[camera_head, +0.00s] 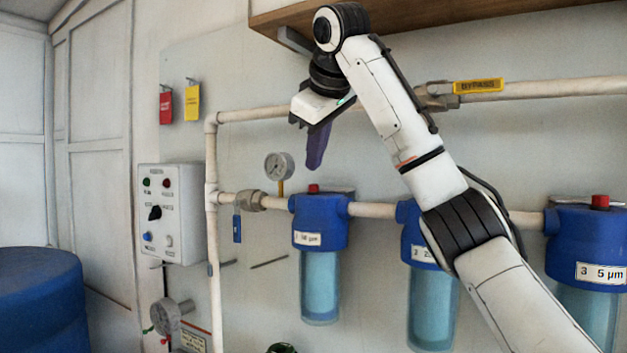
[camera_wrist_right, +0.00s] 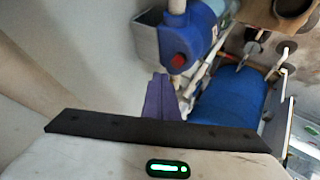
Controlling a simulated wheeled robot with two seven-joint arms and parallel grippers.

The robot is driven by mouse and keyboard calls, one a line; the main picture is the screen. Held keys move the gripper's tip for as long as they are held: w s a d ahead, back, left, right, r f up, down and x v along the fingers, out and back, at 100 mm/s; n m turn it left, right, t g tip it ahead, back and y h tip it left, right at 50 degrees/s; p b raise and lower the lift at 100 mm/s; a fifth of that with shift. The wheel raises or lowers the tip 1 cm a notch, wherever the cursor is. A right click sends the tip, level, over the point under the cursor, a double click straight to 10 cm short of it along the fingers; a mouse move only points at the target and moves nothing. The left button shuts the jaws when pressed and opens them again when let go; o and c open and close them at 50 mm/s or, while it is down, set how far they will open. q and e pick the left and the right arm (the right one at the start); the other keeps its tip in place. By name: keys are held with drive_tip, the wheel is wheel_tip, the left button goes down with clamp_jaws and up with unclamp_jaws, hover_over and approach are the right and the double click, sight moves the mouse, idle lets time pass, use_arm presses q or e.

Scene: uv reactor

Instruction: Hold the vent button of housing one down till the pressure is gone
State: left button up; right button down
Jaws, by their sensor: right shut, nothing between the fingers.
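Housing one (camera_head: 320,222) is the leftmost filter on the wall pipe, with a blue head, a "1" label and a clear blue bowl. Its red vent button (camera_head: 313,188) stands on top of the head. My right gripper (camera_head: 317,166) is above the button, shut and empty, with its purple fingers pointing down. A small gap shows between fingertips and button. In the right wrist view the red button (camera_wrist_right: 180,61) lies just beyond the fingertips (camera_wrist_right: 160,77), on the blue head (camera_wrist_right: 190,32). The pressure gauge (camera_head: 279,166) stands left of the housing; its reading is too small to tell. My left gripper is not in view.
Housing two (camera_head: 432,310) is partly hidden behind my right arm. Housing three (camera_head: 588,245) is at the right. A wooden shelf (camera_head: 420,22) overhangs above the gripper.

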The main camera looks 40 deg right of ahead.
wheel_tip(320, 180, up, 2)
drive_tip(key=shift+r+p, duration=0.15)
drive_tip(key=shift+p, duration=0.45)
drive_tip(key=shift+r, duration=0.9)
